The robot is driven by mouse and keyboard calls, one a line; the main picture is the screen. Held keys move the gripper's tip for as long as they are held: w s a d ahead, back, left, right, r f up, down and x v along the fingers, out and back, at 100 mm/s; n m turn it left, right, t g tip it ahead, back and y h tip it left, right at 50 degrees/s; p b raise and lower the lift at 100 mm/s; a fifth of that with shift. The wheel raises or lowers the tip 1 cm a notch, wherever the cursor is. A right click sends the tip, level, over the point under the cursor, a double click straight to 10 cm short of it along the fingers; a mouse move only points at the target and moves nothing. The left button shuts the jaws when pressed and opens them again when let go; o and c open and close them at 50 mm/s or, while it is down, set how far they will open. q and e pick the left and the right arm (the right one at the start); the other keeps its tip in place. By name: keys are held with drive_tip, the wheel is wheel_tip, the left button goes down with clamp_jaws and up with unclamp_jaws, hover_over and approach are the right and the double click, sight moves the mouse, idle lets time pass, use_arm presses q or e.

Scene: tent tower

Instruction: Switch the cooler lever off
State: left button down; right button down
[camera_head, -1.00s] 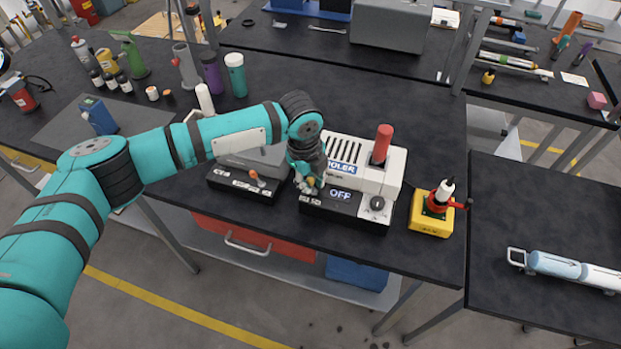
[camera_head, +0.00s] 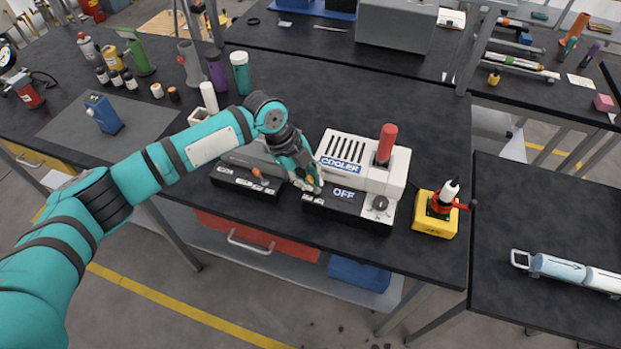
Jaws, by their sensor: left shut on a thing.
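The cooler (camera_head: 345,164) is a white box with dark vent slots and a blue "COOLER" label, on a black base near the table's front edge. Its front panel (camera_head: 344,193) reads "OFF", with a dark knob on its right. A red cylinder (camera_head: 385,143) stands upright in its top. My left gripper (camera_head: 312,187) is at the left end of the cooler's front, shut on a small part there. The lever is mostly hidden by the fingers, so its exact position is unclear. My right gripper is out of view.
A grey device with an orange-tipped lever (camera_head: 257,172) sits just left of the cooler. A yellow block with a red clamp (camera_head: 436,213) stands to its right. The table behind the cooler is clear.

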use_arm(q)
drive_tip(key=c, duration=1.5)
unclamp_jaws()
drive_tip(key=shift+c, duration=0.2)
drive_tip(key=shift+r, duration=0.15)
drive_tip(key=v, duration=1.1)
drive_tip(key=shift+a+r, duration=0.2)
drive_tip(key=shift+r, duration=0.15)
drive_tip(key=shift+w, duration=0.1)
